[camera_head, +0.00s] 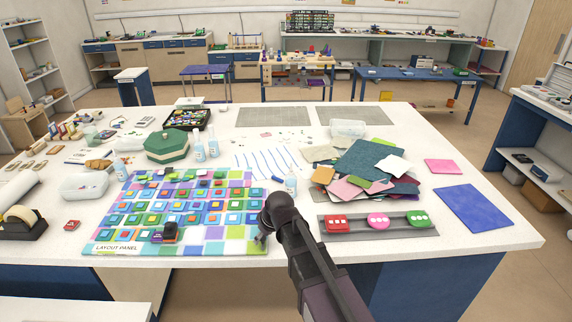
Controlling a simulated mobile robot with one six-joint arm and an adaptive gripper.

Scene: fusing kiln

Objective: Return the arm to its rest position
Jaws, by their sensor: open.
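My gripper (261,238) shows only in part at the end of my dark arm, low in the middle of the camera_head view. It is above the right front edge of the layout panel (103,237), at the front of the white table. My wrist covers most of it, and its fingers are small and dark. It is open, and I see nothing held in it. My arm reaches up from the bottom edge of the picture, in front of the table's near edge.
Right of my arm, a grey strip (343,238) carries red, pink and green pieces. Behind it lies a pile of coloured sheets (365,160). A small bottle (291,184) stands just behind my wrist. A blue sheet (473,208) lies at right, with bare tabletop around it.

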